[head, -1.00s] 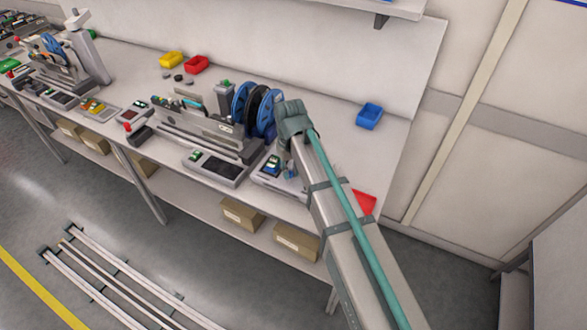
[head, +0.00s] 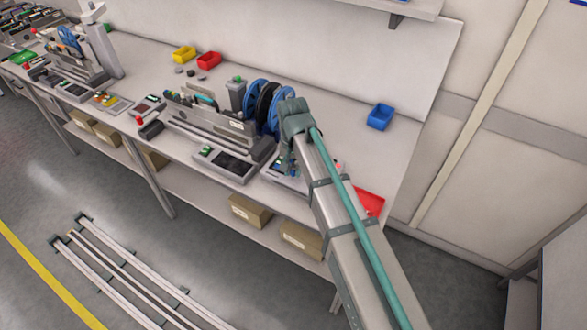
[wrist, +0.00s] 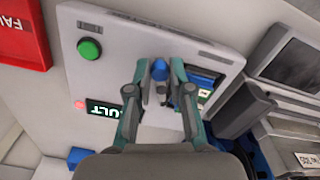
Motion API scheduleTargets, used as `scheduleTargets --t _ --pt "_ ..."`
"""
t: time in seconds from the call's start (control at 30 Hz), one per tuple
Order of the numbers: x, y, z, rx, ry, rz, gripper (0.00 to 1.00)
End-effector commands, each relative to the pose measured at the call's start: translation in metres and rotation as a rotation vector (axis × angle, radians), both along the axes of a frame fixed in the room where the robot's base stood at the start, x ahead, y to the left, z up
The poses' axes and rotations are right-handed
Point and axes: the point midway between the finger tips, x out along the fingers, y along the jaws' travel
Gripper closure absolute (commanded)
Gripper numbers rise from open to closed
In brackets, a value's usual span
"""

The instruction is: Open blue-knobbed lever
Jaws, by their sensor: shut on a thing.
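The blue knob (wrist: 160,70) of the lever shows in the wrist view, in front of a light grey panel (wrist: 120,70). My gripper (wrist: 160,76) is shut on it, with one finger on each side of the knob. The lever's shaft below the knob is partly hidden between the fingers. In the head view my arm covers most of this panel and my gripper's fingertips, so the knob is not clear there.
The panel bears a green button (wrist: 89,49) and a display reading "ULT" (wrist: 104,109), partly hidden by a finger. A red bin (wrist: 22,30) lies at upper left. Blue reels (head: 256,97) and a feeder stand beside the panel. A blue bin (head: 380,116) sits farther back.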

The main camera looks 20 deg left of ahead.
Motion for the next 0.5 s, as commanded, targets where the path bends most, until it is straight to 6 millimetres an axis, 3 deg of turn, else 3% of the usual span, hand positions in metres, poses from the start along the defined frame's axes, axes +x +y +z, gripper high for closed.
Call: scheduleTargets --t 0.3,0.33,0.47,0.5 --pt "0.0012 0.0010 0.0008 0.003 -0.004 -0.001 1.00" --pt "0.0012 0.0011 0.0008 0.003 -0.004 -0.001 0.76" --pt "0.0009 0.0010 0.0006 0.002 -0.003 0.000 0.55" --pt "0.0009 0.0009 0.0006 0.002 -0.003 0.000 0.54"
